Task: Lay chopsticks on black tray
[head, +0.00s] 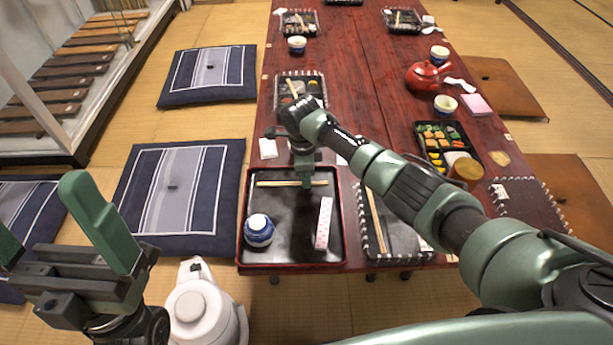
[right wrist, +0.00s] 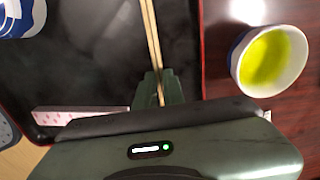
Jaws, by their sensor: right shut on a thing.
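The black tray (head: 287,240) lies at the near left end of the red table, and its dark floor also fills the left of the right wrist view (right wrist: 85,65). The pale chopsticks (head: 268,184) lie crosswise near its far edge; in the right wrist view the chopsticks (right wrist: 150,30) run up from the jaws. My right gripper (head: 305,182) points down over the tray, shut around the chopsticks. Whether they touch the tray floor I cannot tell. My left gripper (head: 58,225) is open and empty, left of the table.
A blue-and-white cup (head: 258,230) and a patterned white-pink strip (head: 323,222) are in the tray. A cup of green tea (right wrist: 270,60) stands just beside it. Another dark tray (head: 398,238) with chopsticks lies to the right. A red teapot (head: 424,76) stands farther back.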

